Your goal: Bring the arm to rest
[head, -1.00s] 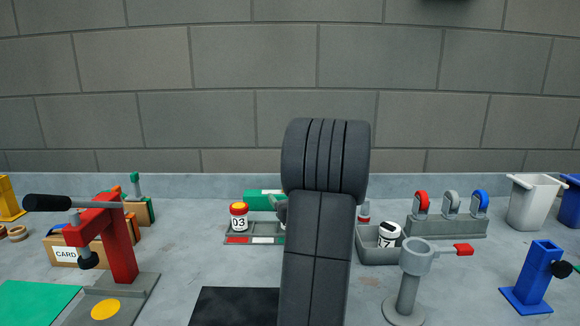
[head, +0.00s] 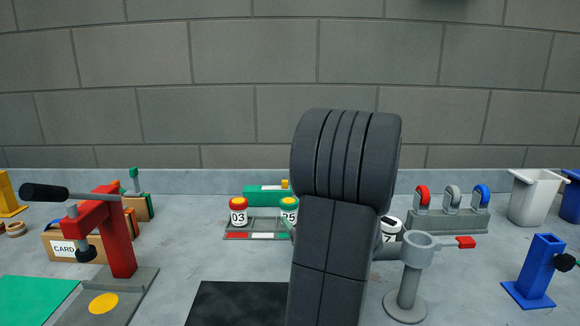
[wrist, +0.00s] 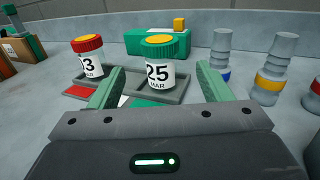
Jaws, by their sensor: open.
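My gripper (wrist: 158,78) shows in the wrist view with its two green fingers spread apart and nothing held between them. Ahead, between the fingers in the picture, stands a white jar marked 25 (wrist: 158,72) with a green and yellow lid; it looks clear of both fingers. In the head view this jar (head: 289,206) stands upright in the grey tray (head: 230,222), to the right of the red-lidded jar marked 03 (head: 238,212). My dark arm rises in the middle of the head view and hides most of the gripper.
A red press (head: 118,235) stands at left, a grey post with a red handle (head: 408,280) at right. A green block (wrist: 158,42) lies behind the tray. Banded cylinders (wrist: 272,70) stand right of the gripper.

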